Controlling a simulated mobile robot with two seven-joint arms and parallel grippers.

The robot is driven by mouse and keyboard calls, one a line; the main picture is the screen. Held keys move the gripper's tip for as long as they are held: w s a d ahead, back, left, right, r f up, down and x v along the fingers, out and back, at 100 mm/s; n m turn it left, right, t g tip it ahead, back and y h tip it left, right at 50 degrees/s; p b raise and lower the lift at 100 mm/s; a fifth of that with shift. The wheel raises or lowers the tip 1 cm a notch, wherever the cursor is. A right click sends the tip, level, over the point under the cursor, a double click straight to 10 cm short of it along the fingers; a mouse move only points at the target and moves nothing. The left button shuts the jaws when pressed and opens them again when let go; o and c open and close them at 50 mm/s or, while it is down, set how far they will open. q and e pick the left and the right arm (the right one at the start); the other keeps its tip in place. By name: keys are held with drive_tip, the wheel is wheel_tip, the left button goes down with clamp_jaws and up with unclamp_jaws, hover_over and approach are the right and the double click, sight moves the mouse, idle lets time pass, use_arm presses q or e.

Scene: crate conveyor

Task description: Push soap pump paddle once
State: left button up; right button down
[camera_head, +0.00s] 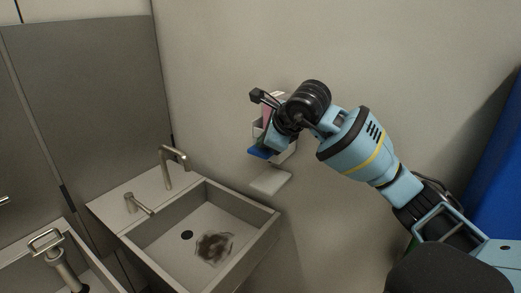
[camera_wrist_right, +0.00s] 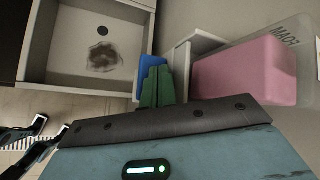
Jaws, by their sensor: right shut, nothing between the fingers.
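A wall-mounted soap pump (camera_head: 284,154) holds pink soap (camera_wrist_right: 246,70) in a clear, lettered container. Its blue paddle (camera_head: 259,153) sticks out at the bottom, above the sink side. The paddle (camera_wrist_right: 150,64) also shows in the right wrist view, partly covered by my fingers. My right gripper (camera_wrist_right: 157,86) is shut and empty, its green fingers side by side right at the paddle; I cannot tell whether they touch it. In the head view the right gripper (camera_head: 272,141) is in front of the pump and hides much of it.
A white drip tray (camera_head: 270,180) is on the wall below the pump. A sink (camera_head: 165,237) with a dark stain and a metal tap (camera_head: 172,160) stands to the left. A second basin is at the lower left. A blue object (camera_head: 497,150) is at the far right.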

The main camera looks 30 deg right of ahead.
sight(264, 151)
use_arm(q)
drive_tip(key=shift+s+f, duration=0.35)
drive_tip(key=shift+f, duration=0.05)
use_arm(e)
drive_tip(key=shift+f, duration=0.9)
use_arm(q)
drive_tip(key=shift+r, duration=0.1)
use_arm(e)
drive_tip(key=shift+r, duration=0.15)
idle(0.4)
drive_tip(key=shift+r+p, duration=0.3)
drive_tip(key=shift+r, duration=0.9)
use_arm(q)
drive_tip(key=shift+w+r, duration=0.75)
drive_tip(key=shift+r, duration=0.05)
use_arm(e)
drive_tip(key=shift+r, duration=0.1)
drive_tip(key=shift+r, duration=1.45)
use_arm(q)
drive_tip(key=shift+w+r, duration=0.3)
drive_tip(key=shift+r, duration=0.05)
use_arm(e)
drive_tip(key=shift+r, duration=0.95)
use_arm(q)
drive_tip(key=shift+t, duration=0.3)
